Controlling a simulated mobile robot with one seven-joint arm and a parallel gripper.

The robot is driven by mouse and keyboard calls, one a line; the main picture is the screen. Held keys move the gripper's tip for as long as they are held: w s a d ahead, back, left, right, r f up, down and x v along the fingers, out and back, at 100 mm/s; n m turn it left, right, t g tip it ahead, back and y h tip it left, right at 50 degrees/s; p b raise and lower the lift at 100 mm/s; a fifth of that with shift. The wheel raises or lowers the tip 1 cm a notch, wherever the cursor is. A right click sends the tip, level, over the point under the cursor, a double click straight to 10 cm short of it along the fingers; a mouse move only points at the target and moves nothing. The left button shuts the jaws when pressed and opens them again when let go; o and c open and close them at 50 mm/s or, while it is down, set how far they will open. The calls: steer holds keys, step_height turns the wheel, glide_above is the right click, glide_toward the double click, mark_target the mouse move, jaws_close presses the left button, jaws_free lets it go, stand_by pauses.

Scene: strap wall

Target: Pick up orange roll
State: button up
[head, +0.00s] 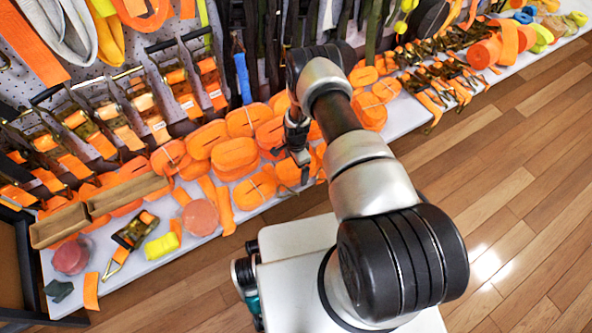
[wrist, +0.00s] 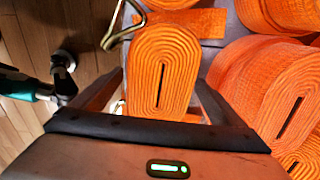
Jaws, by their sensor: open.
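An orange roll (wrist: 163,65) of flat webbing, wound in an oval with a dark slot in its middle, sits between my two fingers in the wrist view. My gripper (wrist: 158,95) is open, with one finger on each side of the roll. Whether the fingers touch it I cannot tell. In the head view my gripper (head: 298,155) points down among many similar orange rolls (head: 235,153) on the white shelf. Which of them is between the fingers is not clear there, as my arm hides part of the spot.
More orange rolls (wrist: 285,95) stand close on the right in the wrist view. A metal hook (wrist: 122,27) lies at upper left. Ratchet straps (head: 130,130) and hanging webbing fill the wall behind the shelf (head: 205,250). The wooden floor (head: 530,160) at right is clear.

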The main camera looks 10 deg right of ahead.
steer(key=c, duration=1.5)
